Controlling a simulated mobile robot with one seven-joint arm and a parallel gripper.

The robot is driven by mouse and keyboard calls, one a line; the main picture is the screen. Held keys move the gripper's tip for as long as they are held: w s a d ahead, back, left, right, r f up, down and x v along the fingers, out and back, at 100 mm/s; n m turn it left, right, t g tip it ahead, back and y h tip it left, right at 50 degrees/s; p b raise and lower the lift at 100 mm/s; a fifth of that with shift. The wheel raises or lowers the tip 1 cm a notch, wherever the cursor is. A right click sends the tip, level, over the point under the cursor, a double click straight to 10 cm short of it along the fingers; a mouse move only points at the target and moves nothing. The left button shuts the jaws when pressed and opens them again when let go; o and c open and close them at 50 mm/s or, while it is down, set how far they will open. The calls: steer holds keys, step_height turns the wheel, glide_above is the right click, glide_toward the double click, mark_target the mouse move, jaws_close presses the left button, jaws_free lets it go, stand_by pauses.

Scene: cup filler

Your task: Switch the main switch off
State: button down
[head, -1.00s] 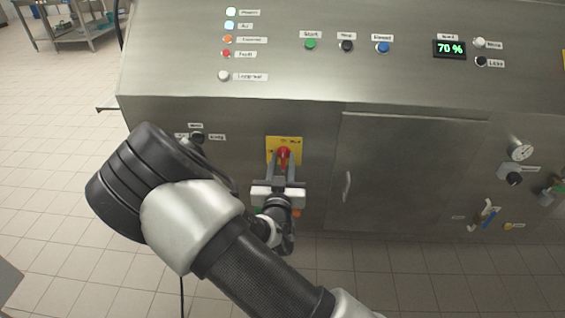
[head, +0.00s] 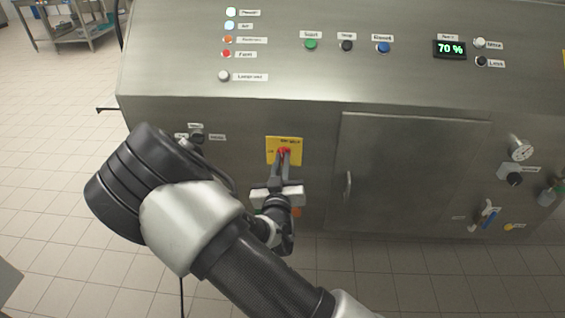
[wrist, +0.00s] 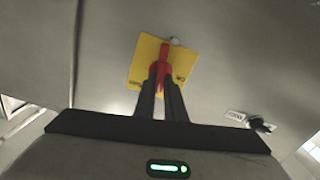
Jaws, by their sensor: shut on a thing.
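The main switch is a red rotary handle (head: 284,151) on a yellow square plate (head: 272,144) on the front of the steel machine. In the wrist view the red handle (wrist: 164,52) stands at the middle of the tilted yellow plate (wrist: 143,58). My gripper (head: 281,161) reaches the switch from below in the head view. Its two dark fingers are close together, one on each side of the handle, and shut on it. They also show in the wrist view (wrist: 161,84). The fingers hide part of the handle and the plate's lower edge.
A black selector knob (head: 197,135) sits to the left, near my arm. A closed cabinet door (head: 405,180) with a handle is to the right. Lamps and the start button (head: 310,44) are on the sloped panel above. An orange part (head: 296,212) shows below my gripper.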

steer(key=n, duration=0.4)
steer(key=shift+a+n, duration=0.1)
steer(key=shift+n, duration=0.2)
steer(key=n, duration=0.3)
steer(key=shift+f+n, duration=0.1)
steer(key=shift+n, duration=0.2)
steer(key=shift+f+n+p, duration=0.2)
steer(key=shift+n+p, duration=0.45)
steer(key=shift+n, duration=2.95)
steer(key=c, duration=1.8)
jaws_free()
steer(key=shift+a, duration=0.1)
steer(key=s, duration=1.1)
steer(key=s+p, duration=0.1)
steer(key=s, duration=0.5)
steer(key=shift+s+a, duration=0.25)
